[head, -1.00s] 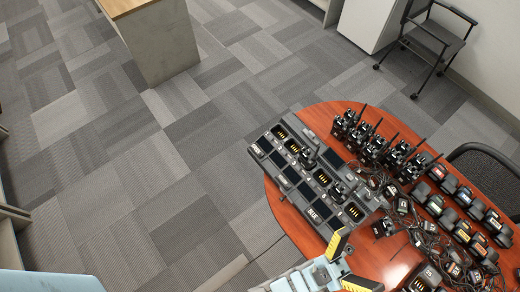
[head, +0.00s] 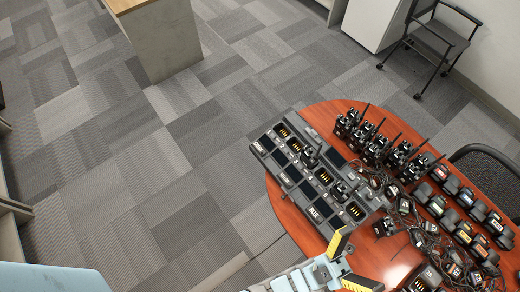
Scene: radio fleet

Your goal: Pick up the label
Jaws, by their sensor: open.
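My gripper (head: 349,264) is at the bottom of the head view, with its two yellow-tipped fingers spread apart and nothing seen between them. It is over the near edge of the red-brown table (head: 287,214), just below the charger rack. The grey multi-bay charger rack (head: 288,178) lies along the table's left side. A pale printed label (head: 318,212) shows on the rack's near part, a little up and left of my gripper. I cannot make out a separate loose label.
Several black radios (head: 375,145) stand behind the rack. Several battery units (head: 470,208) with coloured markings and tangled cables (head: 403,208) fill the table's right side. A chair (head: 485,165) is at its far right edge. The carpeted floor (head: 170,200) at left is clear.

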